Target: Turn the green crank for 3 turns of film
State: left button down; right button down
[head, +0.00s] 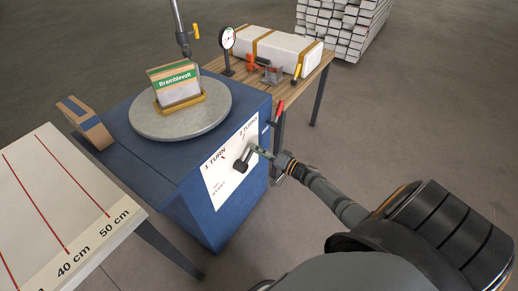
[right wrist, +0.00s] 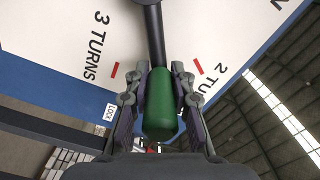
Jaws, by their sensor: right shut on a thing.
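The green crank handle (right wrist: 160,108) is between the two fingers of my right gripper (right wrist: 161,110), which is shut on it. The dark crank arm (right wrist: 154,35) runs up from the handle in the right wrist view. The white dial panel (head: 226,165) on the blue machine (head: 200,215) carries turn labels. In the right wrist view the handle sits between the red marks by "3 TURNS" and "2 TURNS". In the head view my right gripper (head: 262,155) is at the panel and mostly covers the handle. My left gripper is not in view.
A box labelled Bramblevolt (head: 178,86) sits in a yellow tray on the round turntable (head: 150,124). A wooden bench (head: 318,72) holds a gauge (head: 228,38) and a white wrapped block (head: 275,50). A ruled table (head: 60,190) is front left.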

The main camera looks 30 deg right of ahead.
jog(key=shift+d+f, duration=0.1)
jog(key=shift+f, duration=0.3)
jog(key=c, duration=1.1)
grip_release()
jog(key=shift+r, duration=0.1)
jog(key=v, duration=1.2)
